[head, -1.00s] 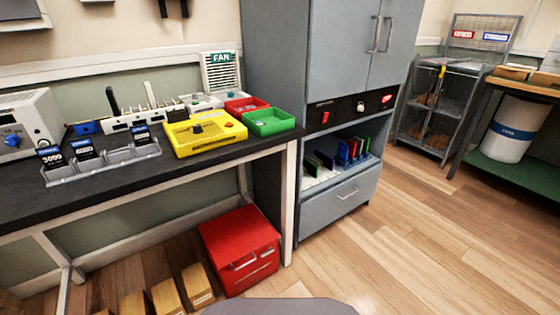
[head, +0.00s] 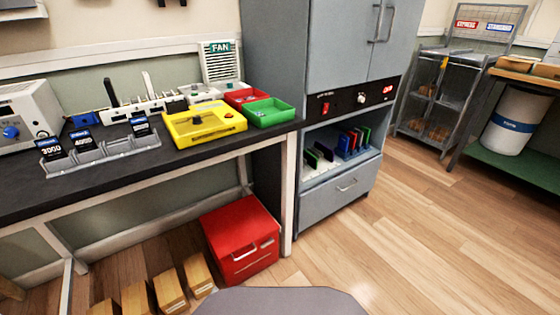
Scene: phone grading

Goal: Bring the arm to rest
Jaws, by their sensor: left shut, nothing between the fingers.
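Neither of my grippers shows in the head view, and no forearm or finger is visible. Only a smooth grey part of my own body (head: 282,301) shows at the bottom middle. What the grippers hold or touch cannot be seen here.
A dark workbench (head: 30,196) at the left bears a yellow device (head: 205,124), a red tray (head: 246,96), a green tray (head: 272,112) and a grey battery rack (head: 100,156). A red box (head: 240,238) stands below. A grey cabinet (head: 342,196) is beside it. Wooden floor at right is clear.

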